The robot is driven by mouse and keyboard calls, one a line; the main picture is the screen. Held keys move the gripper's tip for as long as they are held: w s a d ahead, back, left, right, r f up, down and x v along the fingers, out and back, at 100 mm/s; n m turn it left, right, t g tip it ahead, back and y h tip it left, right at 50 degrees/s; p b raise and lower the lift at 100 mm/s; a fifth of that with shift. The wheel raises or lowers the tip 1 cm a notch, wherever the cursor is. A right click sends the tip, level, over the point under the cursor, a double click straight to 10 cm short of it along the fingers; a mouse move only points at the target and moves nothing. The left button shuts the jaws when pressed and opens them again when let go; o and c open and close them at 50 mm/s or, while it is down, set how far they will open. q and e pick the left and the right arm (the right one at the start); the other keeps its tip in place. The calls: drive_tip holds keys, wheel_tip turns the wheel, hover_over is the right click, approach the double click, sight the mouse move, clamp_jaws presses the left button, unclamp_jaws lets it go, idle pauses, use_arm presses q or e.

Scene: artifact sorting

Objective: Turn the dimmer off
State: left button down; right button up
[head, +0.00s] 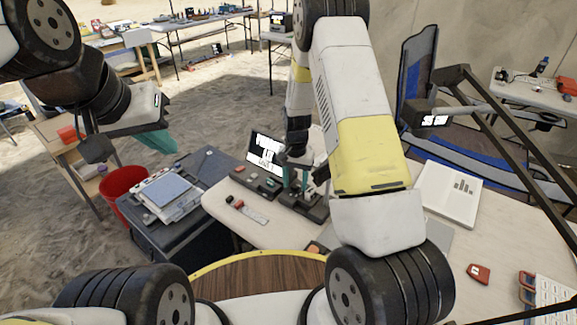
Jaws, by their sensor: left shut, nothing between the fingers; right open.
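Two dark control boxes sit on the pale table (222,208). The left box (257,181) carries small red and green parts. The right box (312,210) is partly covered by my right gripper. I cannot tell for sure which control is the dimmer, or its setting. My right gripper (296,182) points down at the right box, its teal fingers open close to the top of it; contact cannot be made out. My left gripper (158,141) is shut and empty, off to the left, away from the table.
A sign screen (265,150) stands behind the boxes. A small red-ended item and a ruler-like strip (252,213) lie in front. A red bin (124,184) and a dark case (160,230) stand left. A lamp arm (490,125) hangs over the right side.

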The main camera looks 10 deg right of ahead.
clamp_jaws()
drive_tip(key=shift+n, duration=0.3)
drive_tip(key=n, duration=0.3)
drive_tip(key=shift+n, duration=2.6)
unclamp_jaws()
